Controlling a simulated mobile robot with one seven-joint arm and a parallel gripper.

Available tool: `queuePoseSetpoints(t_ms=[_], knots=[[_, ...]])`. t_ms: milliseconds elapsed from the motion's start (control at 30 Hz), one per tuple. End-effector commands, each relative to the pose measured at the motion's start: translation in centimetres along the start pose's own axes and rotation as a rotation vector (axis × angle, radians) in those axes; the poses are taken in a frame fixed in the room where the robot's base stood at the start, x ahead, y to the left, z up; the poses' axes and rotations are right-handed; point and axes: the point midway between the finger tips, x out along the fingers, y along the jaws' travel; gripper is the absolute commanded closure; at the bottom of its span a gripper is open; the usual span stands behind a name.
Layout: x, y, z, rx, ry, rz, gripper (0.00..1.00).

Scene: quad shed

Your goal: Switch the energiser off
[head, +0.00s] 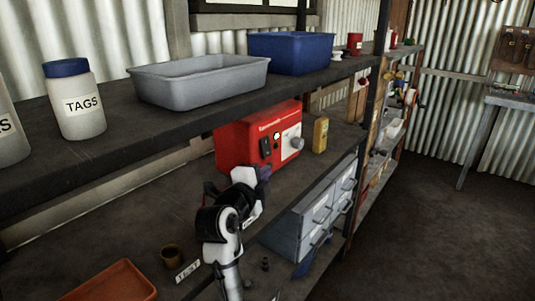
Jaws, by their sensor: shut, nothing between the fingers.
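The energiser is a red box (235,143) on the middle shelf. Its front has a black rocker switch (266,150), a small white light or button above it, and a pale panel with a round grey knob (297,143). I cannot tell which way the switch is set. My white and black arm rises from the bottom in front of the shelf. My gripper (264,173) is just below and in front of the switch, shut and empty. It looks apart from the switch, but the gap is hard to judge. The arm hides part of the box's lower edge.
A yellow container (320,135) stands right of the energiser. A grey drawer cabinet (312,215) is below right. The upper shelf (190,118) overhangs, holding a grey tub (200,83), a blue tub (290,53) and a TAGS jar (75,105). An orange tray (112,284) lies lower left.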

Motion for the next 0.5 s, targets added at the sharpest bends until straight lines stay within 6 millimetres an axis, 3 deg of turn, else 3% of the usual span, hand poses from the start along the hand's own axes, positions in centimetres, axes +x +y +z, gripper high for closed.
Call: queuePoseSetpoints(t_ms=[300, 500], knots=[[0.3, -0.1, 0.0, 0.000, 0.000, 0.000, 1.00], [2.8, -0.2, -0.2, -0.002, 0.003, 0.003, 1.00]])
